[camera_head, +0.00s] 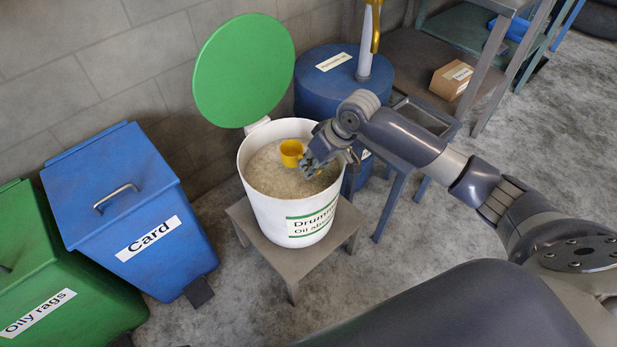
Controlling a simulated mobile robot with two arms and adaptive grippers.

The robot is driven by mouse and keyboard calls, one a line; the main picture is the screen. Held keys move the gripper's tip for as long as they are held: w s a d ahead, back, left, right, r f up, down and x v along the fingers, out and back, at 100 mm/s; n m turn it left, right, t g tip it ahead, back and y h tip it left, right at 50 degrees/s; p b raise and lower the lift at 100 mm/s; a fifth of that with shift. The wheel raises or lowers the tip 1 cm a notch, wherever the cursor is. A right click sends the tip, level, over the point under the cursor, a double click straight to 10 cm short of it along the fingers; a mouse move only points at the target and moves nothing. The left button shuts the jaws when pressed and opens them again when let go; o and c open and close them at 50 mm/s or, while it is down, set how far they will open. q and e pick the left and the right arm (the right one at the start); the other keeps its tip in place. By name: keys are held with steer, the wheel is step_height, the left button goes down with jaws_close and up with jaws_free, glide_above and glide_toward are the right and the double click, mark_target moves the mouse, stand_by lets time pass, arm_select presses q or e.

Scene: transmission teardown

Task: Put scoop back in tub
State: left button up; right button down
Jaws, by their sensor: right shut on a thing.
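The white tub (262,207) stands on a small stool with its green lid (243,70) swung up and open at the back. It is filled with pale granules. The yellow scoop (291,152) is inside the tub's mouth, at or just above the granules; I cannot tell whether it touches them. My right gripper (308,163) reaches over the tub's right rim and is shut on the scoop, with the scoop's cup on its left. The scoop's handle is hidden by the gripper. My left gripper is not in view.
A blue Card bin (130,200) and a green Oily rags bin (60,270) stand at left. A blue drum (335,85) with a pump is behind the tub. The grey stool (265,255) supports the tub. A cardboard box (451,81) sits on a shelf at upper right.

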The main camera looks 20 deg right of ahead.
step_height(320, 180, down, 4)
steer(key=shift+r+b, duration=0.15)
steer(key=shift+b, duration=0.35)
steer(key=shift+f, duration=0.3)
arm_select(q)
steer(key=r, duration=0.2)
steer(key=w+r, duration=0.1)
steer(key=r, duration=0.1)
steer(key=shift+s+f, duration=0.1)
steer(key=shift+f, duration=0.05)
arm_select(e)
steer(key=shift+f, duration=0.15)
steer(key=c, duration=2.1)
jaws_free()
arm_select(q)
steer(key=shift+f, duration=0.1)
arm_select(e)
steer(key=o, duration=0.4)
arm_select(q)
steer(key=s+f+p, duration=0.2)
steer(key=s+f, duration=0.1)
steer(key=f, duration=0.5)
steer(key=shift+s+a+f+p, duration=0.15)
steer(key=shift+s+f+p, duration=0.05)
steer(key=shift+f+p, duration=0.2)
arm_select(e)
steer(key=v, duration=1.2)
